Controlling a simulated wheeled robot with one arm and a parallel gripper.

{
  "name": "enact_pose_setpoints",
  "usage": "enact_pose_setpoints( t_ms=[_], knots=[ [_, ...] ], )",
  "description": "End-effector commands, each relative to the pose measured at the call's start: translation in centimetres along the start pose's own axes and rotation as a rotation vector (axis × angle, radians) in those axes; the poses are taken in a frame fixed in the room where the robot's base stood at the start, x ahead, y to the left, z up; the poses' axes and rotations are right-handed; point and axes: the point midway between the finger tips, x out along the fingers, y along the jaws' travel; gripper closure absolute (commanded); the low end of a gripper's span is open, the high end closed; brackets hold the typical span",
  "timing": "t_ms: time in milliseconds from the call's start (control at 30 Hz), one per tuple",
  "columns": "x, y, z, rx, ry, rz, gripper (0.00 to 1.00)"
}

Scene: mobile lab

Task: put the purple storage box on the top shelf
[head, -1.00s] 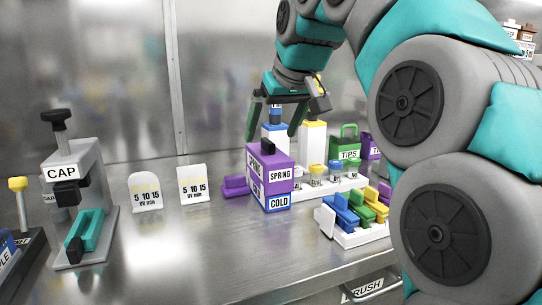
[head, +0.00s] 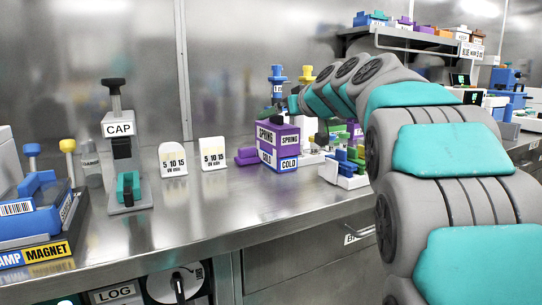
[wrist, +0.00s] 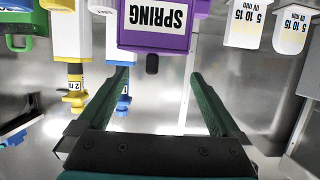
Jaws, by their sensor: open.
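A wall shelf (head: 432,41) at the upper right holds several small coloured boxes.
Two white UV cards (head: 212,153) and the CAP press (head: 122,150) stand further left. A white rack with coloured pieces (head: 344,170) is close on the right. The bench front left of centre is bare.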

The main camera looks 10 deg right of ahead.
Motion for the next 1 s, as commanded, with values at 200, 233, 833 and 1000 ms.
enact_pose_setpoints(
  t_ms=[200,233,833,1000],
  knots=[
    [0.6,1.5,1.0,0.007,0.024,0.028,0.0],
    [0.8,1.5,1.0,0.007,0.024,0.029,0.0],
    [7.5,1.8,0.8,0.008,0.023,0.027,0.0],
    [8.1,1.7,0.9,0.009,0.024,0.027,0.0]
  ],
)
